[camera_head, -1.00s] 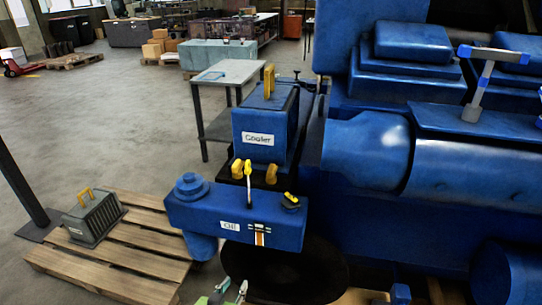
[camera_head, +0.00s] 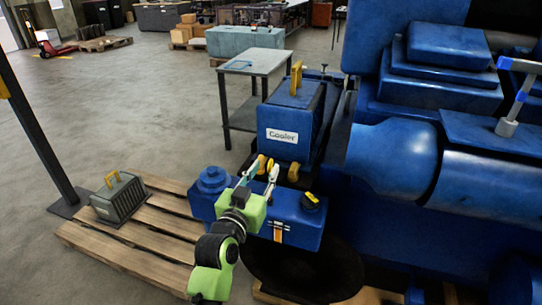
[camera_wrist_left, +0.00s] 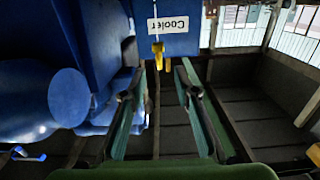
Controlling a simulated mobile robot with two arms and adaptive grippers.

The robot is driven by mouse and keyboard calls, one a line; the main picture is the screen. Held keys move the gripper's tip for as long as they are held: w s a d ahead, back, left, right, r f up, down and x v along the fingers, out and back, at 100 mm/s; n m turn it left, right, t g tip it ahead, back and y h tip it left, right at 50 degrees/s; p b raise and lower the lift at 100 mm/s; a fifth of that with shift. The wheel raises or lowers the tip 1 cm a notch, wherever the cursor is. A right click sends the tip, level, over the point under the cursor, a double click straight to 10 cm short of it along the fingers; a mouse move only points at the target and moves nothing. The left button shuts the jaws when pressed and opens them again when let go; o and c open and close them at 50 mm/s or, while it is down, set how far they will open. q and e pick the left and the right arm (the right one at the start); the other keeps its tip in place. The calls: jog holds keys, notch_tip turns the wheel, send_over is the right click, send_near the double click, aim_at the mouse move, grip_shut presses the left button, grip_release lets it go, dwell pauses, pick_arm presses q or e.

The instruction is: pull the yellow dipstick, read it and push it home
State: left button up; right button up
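The yellow dipstick (camera_head: 270,165) stands upright at the blue oil housing (camera_head: 308,228), in front of the cooler box. Its handle (camera_wrist_left: 158,48) also shows in the left wrist view, ahead of and between the fingers. My left gripper (camera_head: 259,175) is open over the housing, its two fingers pointing at the dipstick. I see no contact; the gap to the handle is hard to judge. The gripper and arm hide the dipstick's lower part and the oil label. My right gripper is not in view.
The blue cooler (camera_head: 290,120) stands just behind, with yellow clamps (camera_head: 293,172) at its foot. A yellow-marked black cap (camera_head: 310,201) sits on the housing. The engine (camera_head: 395,160) fills the right side. A pallet (camera_head: 150,225) with a grey box (camera_head: 119,198) lies left.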

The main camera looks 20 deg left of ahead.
aim_at(268, 164)
pick_arm(q)
jog(key=shift+w+d+p, duration=0.1)
jog(key=shift+w+p, duration=0.4)
jog(key=shift+w, duration=2.25)
grip_shut()
